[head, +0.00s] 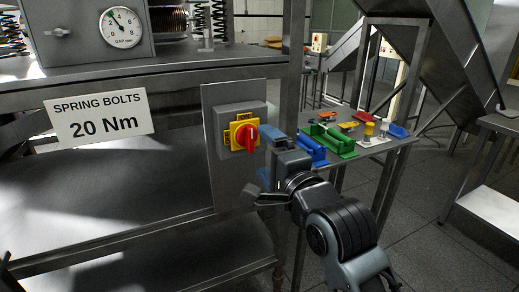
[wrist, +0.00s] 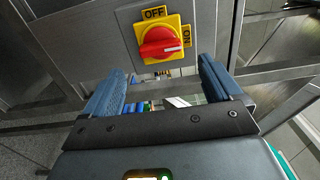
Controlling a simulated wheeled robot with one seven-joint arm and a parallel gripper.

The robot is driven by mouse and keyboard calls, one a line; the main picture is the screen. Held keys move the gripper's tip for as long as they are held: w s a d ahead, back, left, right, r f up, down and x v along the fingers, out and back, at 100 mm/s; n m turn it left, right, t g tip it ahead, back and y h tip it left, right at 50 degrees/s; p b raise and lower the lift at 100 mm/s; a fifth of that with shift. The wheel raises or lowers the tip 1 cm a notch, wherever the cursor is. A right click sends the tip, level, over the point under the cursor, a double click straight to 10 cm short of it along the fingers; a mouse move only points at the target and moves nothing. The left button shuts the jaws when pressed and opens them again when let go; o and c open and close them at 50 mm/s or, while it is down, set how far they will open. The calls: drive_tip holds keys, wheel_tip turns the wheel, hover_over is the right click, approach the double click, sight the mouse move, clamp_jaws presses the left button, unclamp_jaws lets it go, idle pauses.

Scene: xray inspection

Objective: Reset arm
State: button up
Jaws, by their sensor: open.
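My gripper (head: 274,160) is in front of the grey switch panel, to the right of a red rotary knob (head: 246,137) on a yellow plate. In the wrist view my gripper (wrist: 162,72) is open, with its two blue fingers apart and nothing held between them. The red knob (wrist: 160,43) shows beyond the fingertips, apart from them. The knob's white mark points right, toward the ON label; the OFF label is at the top of that view. My arm rises from the lower right in the head view.
A steel frame (head: 150,66) carries a dial gauge (head: 121,28) and a "SPRING BOLTS 20 Nm" sign (head: 99,116). Right of the gripper, a side table (head: 375,150) holds green and blue trays and small parts. A sloping steel chute is at upper right. Open floor lies at lower right.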

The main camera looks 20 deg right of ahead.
drive_tip(key=shift+s, duration=0.85)
drive_tip(key=s+d+f+n+g, duration=0.1)
drive_tip(key=s+f+n, duration=0.5)
drive_tip(key=s, duration=0.4)
drive_tip(key=s+f+n+g, duration=0.1)
drive_tip(key=s+f+n, duration=0.2)
drive_tip(key=s+f, duration=0.55)
drive_tip(key=s+a+n+g, duration=0.1)
drive_tip(key=s+n, duration=0.8)
drive_tip(key=s, duration=1.4)
drive_tip(key=shift+s+a, duration=0.15)
drive_tip(key=shift+a, duration=0.05)
